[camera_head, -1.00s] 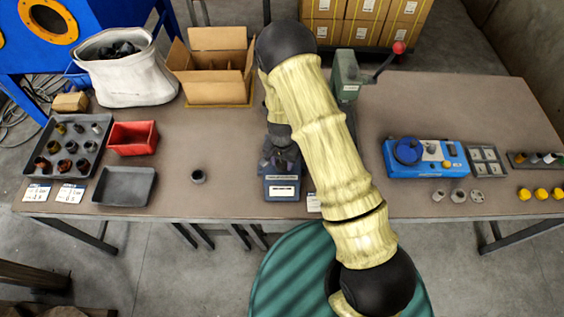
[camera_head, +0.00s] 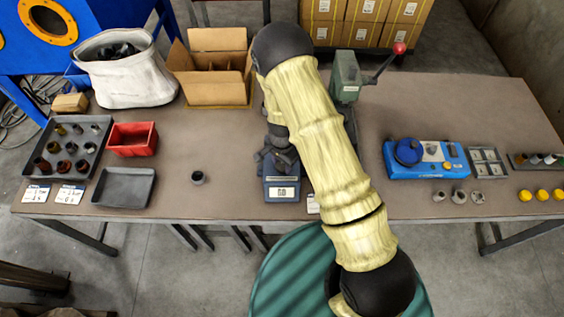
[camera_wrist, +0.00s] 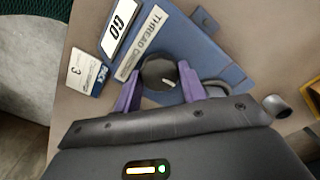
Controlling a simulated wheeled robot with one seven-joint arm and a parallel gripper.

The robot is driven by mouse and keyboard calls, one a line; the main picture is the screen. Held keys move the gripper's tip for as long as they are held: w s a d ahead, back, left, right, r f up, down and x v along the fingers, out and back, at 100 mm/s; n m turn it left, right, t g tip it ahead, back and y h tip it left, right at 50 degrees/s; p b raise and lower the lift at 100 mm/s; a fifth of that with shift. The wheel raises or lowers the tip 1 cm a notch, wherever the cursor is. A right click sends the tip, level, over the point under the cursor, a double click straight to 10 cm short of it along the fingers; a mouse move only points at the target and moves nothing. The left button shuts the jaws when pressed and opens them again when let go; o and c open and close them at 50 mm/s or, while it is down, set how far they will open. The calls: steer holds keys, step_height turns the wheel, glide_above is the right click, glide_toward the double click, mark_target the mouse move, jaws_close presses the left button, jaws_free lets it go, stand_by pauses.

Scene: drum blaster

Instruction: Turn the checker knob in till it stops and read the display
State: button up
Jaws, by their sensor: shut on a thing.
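The thread checker is a blue box with a white display (camera_head: 284,193) on its front, near the table's front edge in the head view. In the wrist view its label reads THREAD CHECKER (camera_wrist: 146,40). The display (camera_wrist: 120,25) shows bold dark letters that read GO. The round black knob (camera_wrist: 158,70) has a white pointer mark. My gripper (camera_wrist: 160,86) has its two purple fingers on either side of the knob, shut on it. In the head view my arm partly covers the checker's top, and the knob is not clear there.
A dark ring-shaped fitting (camera_head: 198,177) stands left of the checker. A white card (camera_wrist: 82,72) lies beside the checker. A green press with a red-knobbed lever (camera_head: 346,78) stands behind my arm. A blue device (camera_head: 426,171) sits to the right. The table between is mostly clear.

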mark_target(282, 165)
steer(key=o, duration=1)
step_height(282, 165, up, 18)
steer(key=shift+f+b, duration=0.25)
steer(key=shift+b, duration=0.7)
steer(key=s+d+r+n+t, duration=0.1)
steer(key=s+d+r+n, duration=0.2)
steer(key=s+d, duration=0.1)
steer(key=s+d+r+n, duration=0.2)
steer(key=s+d+r, duration=0.1)
steer(key=s+d, duration=0.1)
steer(key=s+d+r+n+t, duration=0.1)
steer(key=s+d+r+n, duration=0.2)
steer(key=s+d, duration=0.2)
steer(key=shift+d+r+n+t, duration=0.2)
steer(key=shift+d+n+t, duration=0.1)
steer(key=shift+d, duration=0.05)
